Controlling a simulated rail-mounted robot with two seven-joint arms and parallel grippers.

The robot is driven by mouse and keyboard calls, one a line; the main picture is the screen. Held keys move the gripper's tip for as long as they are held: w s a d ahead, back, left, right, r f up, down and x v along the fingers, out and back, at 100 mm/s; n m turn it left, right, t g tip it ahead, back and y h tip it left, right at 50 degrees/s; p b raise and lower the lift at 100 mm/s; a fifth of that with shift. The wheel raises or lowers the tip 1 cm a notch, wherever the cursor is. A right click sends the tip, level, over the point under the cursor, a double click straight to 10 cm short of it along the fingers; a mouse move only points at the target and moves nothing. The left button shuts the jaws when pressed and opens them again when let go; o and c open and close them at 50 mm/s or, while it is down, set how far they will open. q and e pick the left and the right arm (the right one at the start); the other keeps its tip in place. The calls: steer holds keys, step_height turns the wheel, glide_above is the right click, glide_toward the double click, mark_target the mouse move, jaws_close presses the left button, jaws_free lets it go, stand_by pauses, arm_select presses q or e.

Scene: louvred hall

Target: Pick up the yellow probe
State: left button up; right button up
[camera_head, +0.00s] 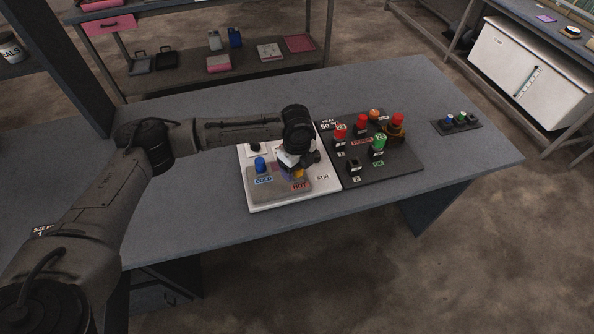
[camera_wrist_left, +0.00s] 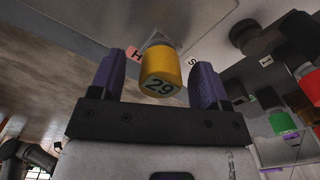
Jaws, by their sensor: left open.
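The yellow probe (camera_wrist_left: 160,66) is a short cylinder marked 29 in the left wrist view. It stands between the two purple fingers of my left gripper (camera_wrist_left: 156,72), with visible gaps on both sides. In the head view, my left gripper (camera_head: 291,170) is over the white-edged board, and only a small yellow part of the probe (camera_head: 298,173) shows below it, near the HOT label. The left gripper is open and not closed on the probe. My right gripper is out of view.
A blue knob (camera_head: 260,164) stands left of the gripper by the COLD label. A dark panel (camera_head: 352,194) with red, green and orange buttons adjoins the board on the right. A small dark strip (camera_head: 474,124) with knobs lies farther right.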

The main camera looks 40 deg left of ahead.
arm_select(q)
steer(key=shift+f, duration=0.9)
steer(key=shift+c, duration=0.4)
steer(key=c, duration=1)
steer(key=shift+o, duration=0.2)
steer(key=shift+r, duration=0.15)
step_height(320, 180, up, 4)
steer(key=shift+f+p, duration=0.25)
steer(key=shift+p, duration=0.1)
steer(key=d+r, duration=0.3)
steer(key=d, duration=0.2)
steer(key=w+d+r+p, duration=0.1)
steer(key=d+r, duration=0.3)
steer(key=d, duration=0.2)
steer(key=shift+w+d+r, duration=0.15)
steer(key=shift+w+d, duration=0.1)
steer(key=shift+d, duration=0.05)
